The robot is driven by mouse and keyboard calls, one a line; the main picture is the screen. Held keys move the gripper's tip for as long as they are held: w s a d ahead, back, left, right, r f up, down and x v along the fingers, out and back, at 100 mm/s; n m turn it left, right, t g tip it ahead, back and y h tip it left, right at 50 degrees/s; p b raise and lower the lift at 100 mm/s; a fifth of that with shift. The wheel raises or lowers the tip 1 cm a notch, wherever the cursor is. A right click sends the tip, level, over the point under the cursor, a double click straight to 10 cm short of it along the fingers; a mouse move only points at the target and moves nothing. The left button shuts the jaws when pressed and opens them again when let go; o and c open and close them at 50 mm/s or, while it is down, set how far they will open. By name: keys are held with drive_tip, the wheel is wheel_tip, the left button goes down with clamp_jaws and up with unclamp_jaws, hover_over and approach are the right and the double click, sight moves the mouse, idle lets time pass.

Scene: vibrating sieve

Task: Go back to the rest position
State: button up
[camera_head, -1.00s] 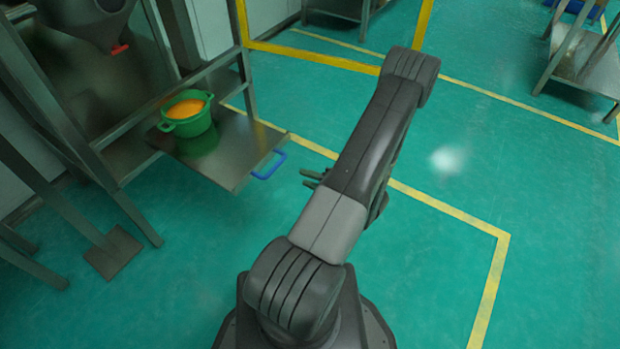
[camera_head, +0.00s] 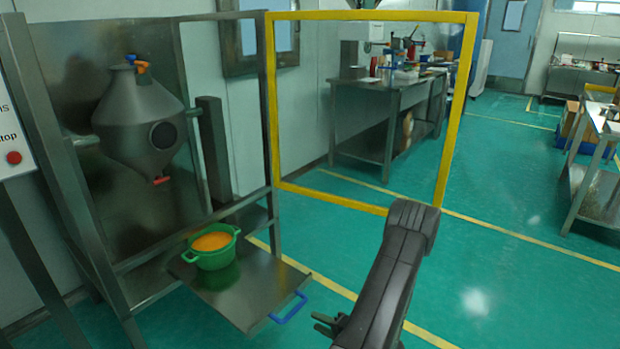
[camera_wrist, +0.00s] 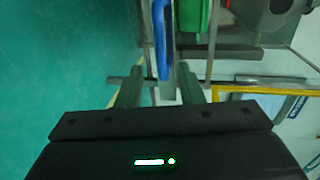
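My gripper (camera_head: 324,322) is to the right of the metal slide-out shelf (camera_head: 245,302), apart from its blue handle (camera_head: 290,308). In the wrist view my gripper (camera_wrist: 160,80) has its two fingers spread, with nothing held between them. The blue handle (camera_wrist: 161,40) shows beyond the fingertips. A green pot (camera_head: 216,258) with orange contents stands upright on the shelf; part of a green thing, likely the pot (camera_wrist: 192,15), shows at the top of the wrist view. My arm rises at the lower middle of the head view.
A grey double-cone vessel (camera_head: 140,115) hangs in the metal frame above the shelf. A yellow frame (camera_head: 457,110) stands behind my arm. A workbench (camera_head: 385,100) and a right-hand table (camera_head: 600,190) stand farther back. The green floor right of my arm is clear.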

sight(296, 311)
drive_tip(key=b+x, duration=0.1)
drive_tip(key=x, duration=0.9)
drive_tip(key=shift+w+a+b, duration=0.15)
drive_tip(key=shift+a+b, duration=0.1)
drive_tip(key=shift+b, duration=0.05)
